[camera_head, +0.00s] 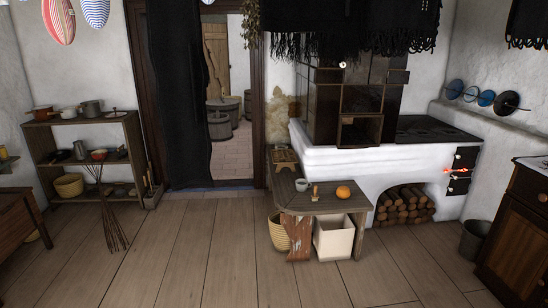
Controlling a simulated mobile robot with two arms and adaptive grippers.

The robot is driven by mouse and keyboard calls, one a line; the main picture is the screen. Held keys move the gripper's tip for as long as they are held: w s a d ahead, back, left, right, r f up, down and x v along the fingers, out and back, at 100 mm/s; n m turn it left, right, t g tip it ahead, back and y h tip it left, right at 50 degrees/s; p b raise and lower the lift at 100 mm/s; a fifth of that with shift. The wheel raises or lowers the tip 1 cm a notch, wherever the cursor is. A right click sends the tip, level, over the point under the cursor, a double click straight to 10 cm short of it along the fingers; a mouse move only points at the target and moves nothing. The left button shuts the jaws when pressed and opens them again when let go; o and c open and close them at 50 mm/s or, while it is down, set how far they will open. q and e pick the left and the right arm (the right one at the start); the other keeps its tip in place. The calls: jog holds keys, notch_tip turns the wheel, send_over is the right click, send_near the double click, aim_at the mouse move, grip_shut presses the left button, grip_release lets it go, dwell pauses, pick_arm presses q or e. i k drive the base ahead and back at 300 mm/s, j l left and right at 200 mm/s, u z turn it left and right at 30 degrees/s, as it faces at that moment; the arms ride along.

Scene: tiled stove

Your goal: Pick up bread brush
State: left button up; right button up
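A small tan object with a narrow upright part (314,191) stands on the low wooden bench (325,204) in front of the stove. It looks like a small brush, but it is too small to tell for certain. A light mug (301,185) is to its left and an orange pumpkin-like thing (343,192) to its right, both apart from it. A long twig broom (108,215) leans against the shelf at the left. Neither of my grippers is in view.
Under the bench are a woven basket (279,233) and a pale box (333,238). The white stove (392,163) stands behind, with stacked firewood (404,204) below. A bucket (474,240) and dark cabinet (522,230) are at the right. The plank floor (220,255) before the bench is clear.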

aim_at(314, 198)
jog(key=i, duration=1.85)
jog(key=i+j, duration=0.1)
jog(key=i, duration=1.75)
jog(key=l+z, duration=0.05)
jog(key=l, duration=0.05)
